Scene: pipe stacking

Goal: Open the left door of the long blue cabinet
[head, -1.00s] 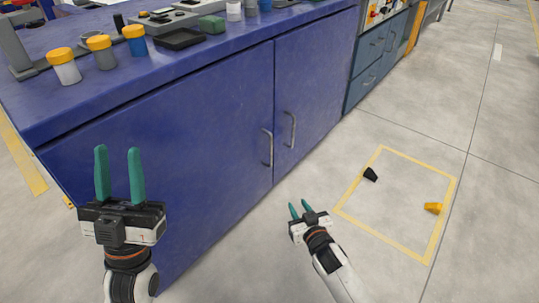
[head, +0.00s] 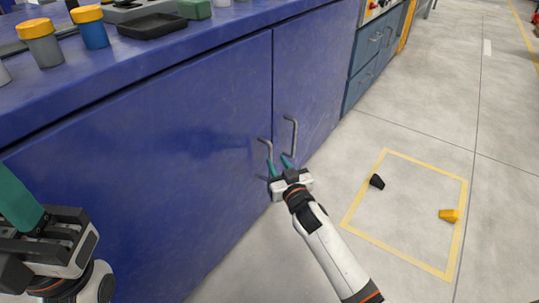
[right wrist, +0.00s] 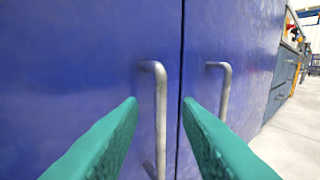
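The long blue cabinet (head: 160,135) fills the left of the head view, with its two doors shut. The left door's handle (head: 264,150) is a grey vertical bar beside the seam; it also shows in the right wrist view (right wrist: 160,100). The right door's handle (head: 293,135) is just right of the seam. My right gripper (head: 279,163) is open at the left door's handle. In the right wrist view the handle stands between its green fingers (right wrist: 160,130), with gaps on both sides. My left gripper (head: 20,215) is at the lower left, partly cut off; its opening is unclear.
Jars with orange lids (head: 90,27), a black tray (head: 152,26) and a green block (head: 196,9) are on the cabinet top. A yellow floor outline (head: 400,258) holds a black piece (head: 377,181) and a yellow piece (head: 448,215). The floor around it is clear.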

